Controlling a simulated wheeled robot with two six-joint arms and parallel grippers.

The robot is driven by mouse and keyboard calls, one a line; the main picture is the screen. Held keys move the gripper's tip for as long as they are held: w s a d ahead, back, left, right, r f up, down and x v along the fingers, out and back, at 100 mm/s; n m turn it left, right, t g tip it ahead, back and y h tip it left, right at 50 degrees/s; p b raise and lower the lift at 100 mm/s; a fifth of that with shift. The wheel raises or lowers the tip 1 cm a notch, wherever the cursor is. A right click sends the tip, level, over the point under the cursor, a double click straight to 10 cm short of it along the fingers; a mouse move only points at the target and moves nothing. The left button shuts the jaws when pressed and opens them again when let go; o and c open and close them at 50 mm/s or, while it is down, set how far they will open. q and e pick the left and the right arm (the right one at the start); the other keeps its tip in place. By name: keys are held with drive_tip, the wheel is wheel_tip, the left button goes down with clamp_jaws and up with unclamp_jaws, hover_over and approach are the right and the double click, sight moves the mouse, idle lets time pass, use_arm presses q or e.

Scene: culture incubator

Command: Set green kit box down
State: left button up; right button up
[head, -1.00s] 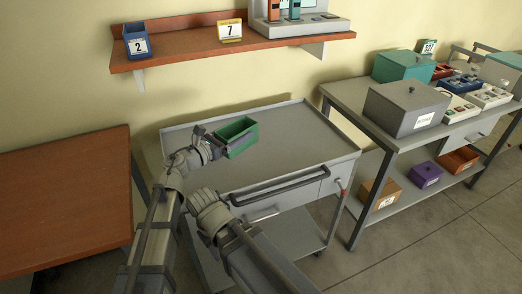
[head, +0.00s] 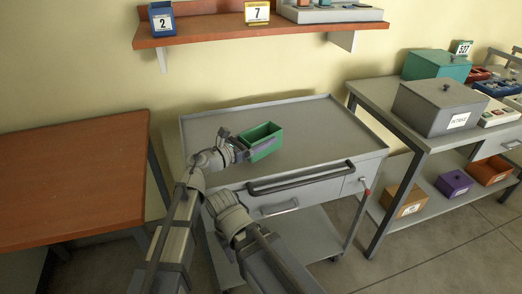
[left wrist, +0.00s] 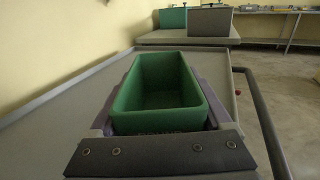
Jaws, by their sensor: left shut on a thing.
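My right gripper is not in view.
The cart has a raised rim and a dark front handle (head: 300,179). The cart top around the box is clear. A wooden table (head: 70,180) stands left. A wall shelf (head: 215,32) holds a blue bin (head: 161,19). A bench (head: 385,100) with a grey lidded box (head: 435,105) stands right.

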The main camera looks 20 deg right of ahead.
use_arm(q)
drive_tip(key=shift+f+b, duration=1.75)
drive_tip(key=shift+f, duration=0.1)
drive_tip(key=shift+f, duration=0.15)
drive_tip(key=o, duration=1.3)
drive_tip(key=shift+c, duration=0.2)
drive_tip(key=shift+r, duration=0.35)
drive_tip(key=v, duration=0.7)
drive_tip(key=shift+s+a+f, duration=0.1)
drive_tip(key=shift+a+f, duration=0.05)
drive_tip(key=shift+a, duration=0.1)
